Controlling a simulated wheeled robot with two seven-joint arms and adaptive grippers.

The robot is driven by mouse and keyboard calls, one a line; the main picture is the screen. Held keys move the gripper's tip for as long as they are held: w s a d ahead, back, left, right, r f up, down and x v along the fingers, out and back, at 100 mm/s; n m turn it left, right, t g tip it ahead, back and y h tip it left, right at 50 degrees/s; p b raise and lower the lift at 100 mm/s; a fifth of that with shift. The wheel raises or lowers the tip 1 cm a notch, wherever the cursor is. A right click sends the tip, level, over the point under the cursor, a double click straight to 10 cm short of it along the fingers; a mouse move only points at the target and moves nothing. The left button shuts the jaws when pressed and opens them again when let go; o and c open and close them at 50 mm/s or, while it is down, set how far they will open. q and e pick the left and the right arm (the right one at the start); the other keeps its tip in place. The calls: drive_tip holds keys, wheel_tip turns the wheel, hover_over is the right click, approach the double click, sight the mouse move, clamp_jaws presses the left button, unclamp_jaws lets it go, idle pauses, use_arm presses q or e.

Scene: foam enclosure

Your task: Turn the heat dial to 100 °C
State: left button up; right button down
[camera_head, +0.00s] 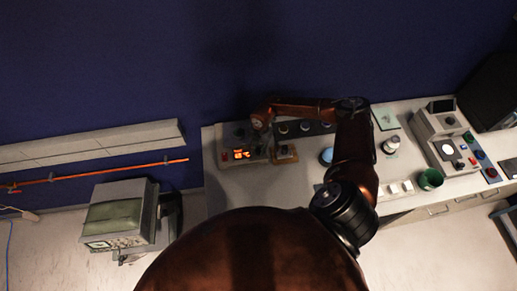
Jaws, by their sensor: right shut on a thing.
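The heating device (231,132), a dark unit with a lit orange display (241,155), stands at the left end of the grey bench. The display's digits are too small to read surely. My right arm reaches over the bench and bends left to the device. My right gripper (258,125) is at the device's right side, above and to the right of the display, small and dark in this view. It is shut on what appears to be the heat dial, which the fingers hide. The dial's pointer and markings cannot be seen. My left gripper is out of view.
A small tan-based item (285,153) sits just right of the device. A blue round item (326,156), a white jar (391,145), a green cup (430,179) and a grey instrument (440,135) stand farther right. The wall is behind.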

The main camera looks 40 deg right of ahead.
idle(0.4)
drive_tip(key=c, duration=1.6)
unclamp_jaws()
drive_tip(key=shift+r, duration=0.1)
drive_tip(key=shift+s+d+r, duration=0.1)
drive_tip(key=shift+s+r, duration=0.05)
drive_tip(key=shift+r, duration=1.8)
drive_tip(key=shift+s+r, duration=0.1)
drive_tip(key=shift+r, duration=1.85)
